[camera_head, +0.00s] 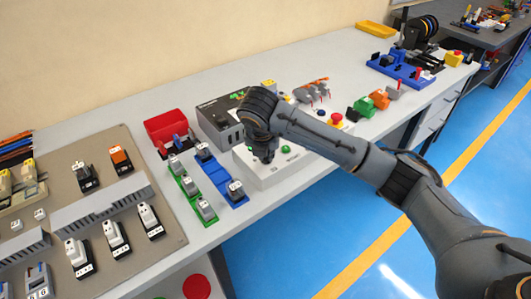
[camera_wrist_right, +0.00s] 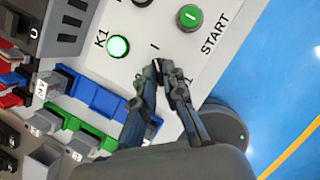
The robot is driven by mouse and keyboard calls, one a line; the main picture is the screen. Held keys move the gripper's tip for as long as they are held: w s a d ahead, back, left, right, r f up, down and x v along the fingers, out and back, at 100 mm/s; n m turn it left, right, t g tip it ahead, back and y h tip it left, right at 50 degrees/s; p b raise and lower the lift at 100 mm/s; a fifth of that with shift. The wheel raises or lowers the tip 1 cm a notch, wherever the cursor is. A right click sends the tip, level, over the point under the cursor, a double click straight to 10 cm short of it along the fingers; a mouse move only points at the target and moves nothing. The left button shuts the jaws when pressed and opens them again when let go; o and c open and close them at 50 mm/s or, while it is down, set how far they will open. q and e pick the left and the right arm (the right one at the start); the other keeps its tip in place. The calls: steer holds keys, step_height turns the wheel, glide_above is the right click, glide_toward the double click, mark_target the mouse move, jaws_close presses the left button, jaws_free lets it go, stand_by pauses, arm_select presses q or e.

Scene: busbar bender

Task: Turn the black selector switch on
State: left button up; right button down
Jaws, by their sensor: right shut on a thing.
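My right gripper (camera_head: 264,158) reaches down onto the white control box (camera_head: 262,181) in the head view. In the right wrist view its two dark fingers (camera_wrist_right: 158,70) are close together at the panel, beside a printed "I" mark. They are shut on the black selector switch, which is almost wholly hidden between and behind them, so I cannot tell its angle. A bright green round lamp (camera_wrist_right: 118,46) labelled K1 is left of the fingertips. A green button (camera_wrist_right: 189,17) marked START is above right. My left gripper is not in view.
Blue and green holders with grey blocks (camera_head: 206,209) stand left of the control box. A grey device (camera_head: 220,126) and a red bin (camera_head: 166,127) are behind. The table's front edge is close.

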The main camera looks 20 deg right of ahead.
steer(key=c, duration=1.4)
jaws_free()
steer(key=v, duration=1.2)
